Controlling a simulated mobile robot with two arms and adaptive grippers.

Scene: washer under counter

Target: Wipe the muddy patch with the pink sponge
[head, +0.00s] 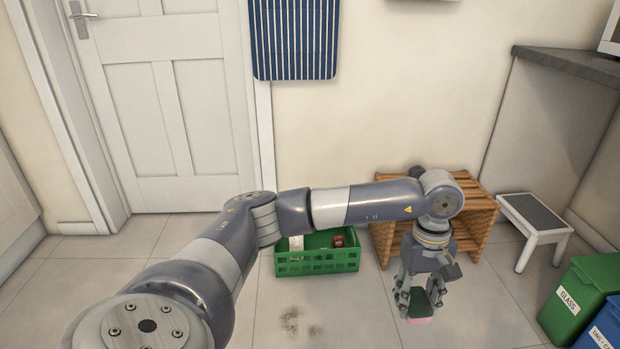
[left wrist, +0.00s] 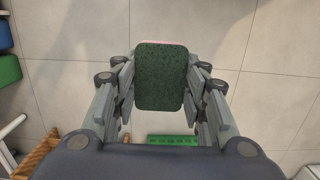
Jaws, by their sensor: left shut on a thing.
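The muddy patch (head: 297,323) is a set of brown smudges on the pale floor tiles, in front of the green crate in the head view. My left gripper (head: 420,303) points down to the right of the patch, apart from it. It is shut on the pink sponge (head: 421,320), whose green scouring side also shows. In the left wrist view the sponge's green face (left wrist: 166,76) sits between the fingers (left wrist: 163,88), with a thin pink edge at its top. I cannot tell whether the sponge touches the floor. My right gripper is not in view.
A green crate (head: 318,262) holding a few items stands behind the patch. A wooden slatted rack (head: 478,222) stands behind my left gripper, with a step stool (head: 535,216) to its right. Green (head: 581,296) and blue (head: 606,325) bins stand at the right. The floor around the patch is clear.

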